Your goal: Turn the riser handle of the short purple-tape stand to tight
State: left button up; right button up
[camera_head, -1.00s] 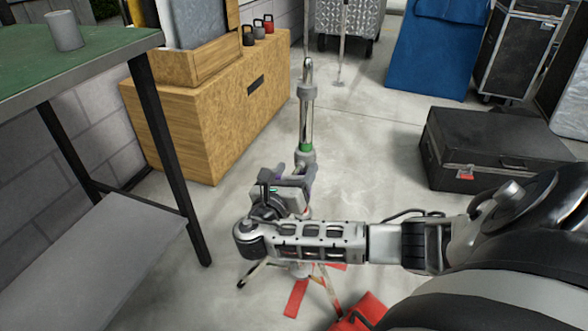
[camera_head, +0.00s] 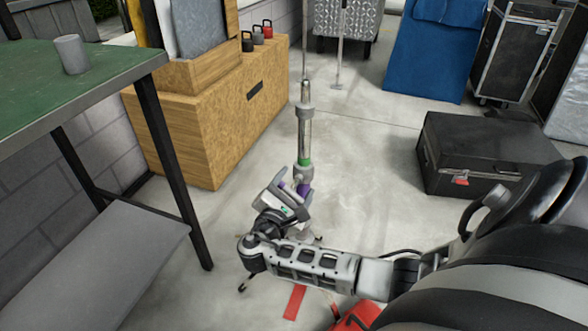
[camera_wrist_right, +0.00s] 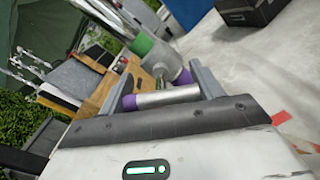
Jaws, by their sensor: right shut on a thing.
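The short purple-tape stand (camera_head: 304,130) stands upright in mid-floor, with a bright metal riser, a green band and purple tape low on its column. My right gripper (camera_head: 293,190) is at the stand's collar, tilted, and partly hides it. In the right wrist view, the riser handle (camera_wrist_right: 168,97) is a short grey bar with purple tape at its ends. It lies between the two fingers of my right gripper (camera_wrist_right: 160,92), which is shut on it. The stand's lower part is mostly hidden by my right arm. My left gripper is not in view.
A green-topped table (camera_head: 100,75) is at left with a grey cylinder (camera_head: 71,54) on it. A wooden box (camera_head: 215,110) stands behind. A black case (camera_head: 480,150) is at right. Red strips (camera_head: 294,302) lie near the stand's foot. The floor between is clear.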

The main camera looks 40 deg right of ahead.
jog(key=m, duration=0.3)
jog(key=shift+s+f+m+b, duration=0.1)
jog(key=shift+f+m+b, duration=0.05)
jog(key=shift+m+b, duration=0.2)
jog(key=shift+m, duration=0.95)
jog(key=m+b, duration=0.1)
jog(key=m, duration=0.2)
jog(key=shift+b, duration=0.35)
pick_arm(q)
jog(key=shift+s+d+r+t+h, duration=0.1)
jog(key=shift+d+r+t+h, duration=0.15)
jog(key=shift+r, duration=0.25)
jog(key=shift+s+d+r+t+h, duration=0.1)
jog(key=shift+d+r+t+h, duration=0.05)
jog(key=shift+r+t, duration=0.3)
pick_arm(e)
jog(key=shift+m, duration=0.4)
jog(key=o, duration=1)
